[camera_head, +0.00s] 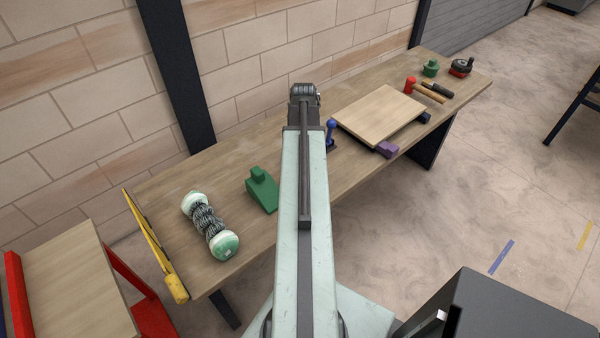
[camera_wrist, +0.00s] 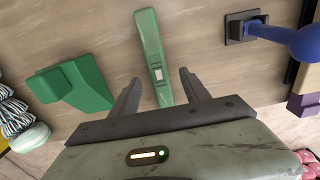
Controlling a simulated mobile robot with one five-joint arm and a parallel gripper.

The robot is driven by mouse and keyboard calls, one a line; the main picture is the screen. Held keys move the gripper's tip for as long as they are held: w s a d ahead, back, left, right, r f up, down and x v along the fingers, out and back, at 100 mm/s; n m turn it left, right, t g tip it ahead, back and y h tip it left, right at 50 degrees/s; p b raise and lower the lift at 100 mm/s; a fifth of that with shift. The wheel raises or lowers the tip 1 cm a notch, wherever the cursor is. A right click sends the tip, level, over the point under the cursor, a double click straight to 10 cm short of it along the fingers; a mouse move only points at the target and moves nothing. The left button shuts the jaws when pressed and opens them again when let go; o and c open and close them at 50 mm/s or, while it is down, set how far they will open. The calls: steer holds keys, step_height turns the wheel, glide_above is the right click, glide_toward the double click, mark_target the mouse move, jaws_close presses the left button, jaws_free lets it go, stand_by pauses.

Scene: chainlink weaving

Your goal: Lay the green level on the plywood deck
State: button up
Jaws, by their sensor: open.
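The green level (camera_wrist: 151,48) is a long slim bar with a small pale window. In the wrist view it lies on the wooden bench top, between the spread fingers of my gripper (camera_wrist: 160,77). My gripper is open, with a gap on each side of the level, and holds nothing. In the head view my own arm hides the level and the fingers. The plywood deck (camera_head: 378,113) is a pale flat board on the bench, right of my arm, raised on supports. Its top is bare.
A green block (camera_head: 262,190) and a wire spool (camera_head: 209,224) stand left of my arm. A blue-handled thing (camera_head: 331,132) stands by the deck's left corner, a purple block (camera_head: 388,149) at its front edge. Hammers (camera_head: 428,91) lie beyond. A brick wall (camera_head: 240,60) backs the bench.

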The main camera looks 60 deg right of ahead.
step_height(320, 180, down, 5)
steer(key=b, duration=0.5)
steer(key=shift+a+f, duration=0.1)
steer(key=shift+f, duration=0.1)
steer(key=shift+r, duration=0.2)
jaws_close()
step_height(320, 180, up, 10)
steer(key=p, duration=1)
steer(key=shift+s, duration=0.15)
